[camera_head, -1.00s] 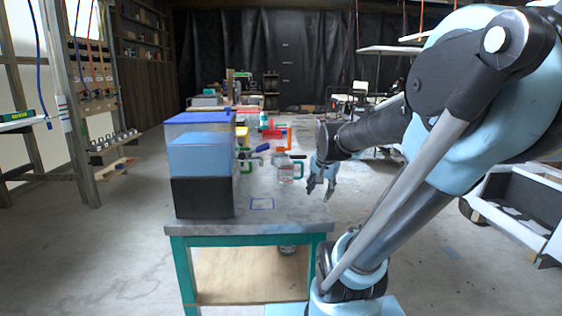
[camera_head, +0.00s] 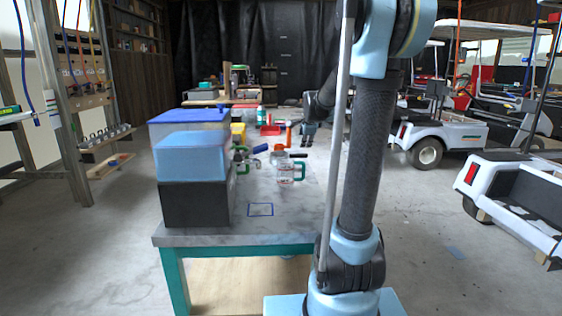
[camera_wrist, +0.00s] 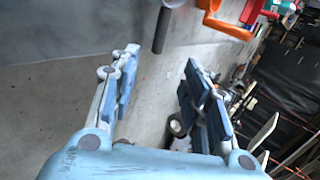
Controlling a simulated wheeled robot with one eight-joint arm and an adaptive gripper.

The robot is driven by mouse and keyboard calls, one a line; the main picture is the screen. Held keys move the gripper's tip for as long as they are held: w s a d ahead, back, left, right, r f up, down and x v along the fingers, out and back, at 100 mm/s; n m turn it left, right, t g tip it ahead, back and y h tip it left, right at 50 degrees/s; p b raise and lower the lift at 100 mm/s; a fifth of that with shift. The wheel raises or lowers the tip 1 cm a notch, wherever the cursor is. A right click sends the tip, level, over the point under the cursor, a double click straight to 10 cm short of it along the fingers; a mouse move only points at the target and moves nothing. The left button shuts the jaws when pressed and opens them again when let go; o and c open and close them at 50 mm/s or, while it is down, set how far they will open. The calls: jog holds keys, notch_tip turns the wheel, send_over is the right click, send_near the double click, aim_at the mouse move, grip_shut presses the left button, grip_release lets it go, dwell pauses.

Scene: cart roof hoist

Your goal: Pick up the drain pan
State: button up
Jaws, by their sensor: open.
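A red, shallow, pan-like thing (camera_head: 270,129) lies on the far part of the workbench (camera_head: 225,237); I cannot tell for sure that it is the drain pan. An orange upright part (camera_head: 289,132) stands just right of it. My gripper (camera_head: 309,134) is at the bench's right edge, right of these and apart from them. In the wrist view my gripper (camera_wrist: 158,85) is open and empty, its two blue fingers spread over grey floor. An orange piece (camera_wrist: 228,28) and a dark cylinder (camera_wrist: 161,30) lie beyond the fingertips.
Stacked bins (camera_head: 195,180) fill the bench's near left. A clear jug with a green handle (camera_head: 287,170) and a dark-handled tool (camera_head: 298,155) stand nearer than the red thing. White carts (camera_head: 440,135) are at the right.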

send_near(302, 155)
jog(key=x, duration=0.4)
jog(key=shift+w+a+f, duration=0.1)
jog(key=shift+w+a, duration=0.1)
jog(key=shift+a, duration=0.1)
jog(key=shift+d+x, duration=0.2)
jog(key=shift+x, duration=2.45)
grip_shut()
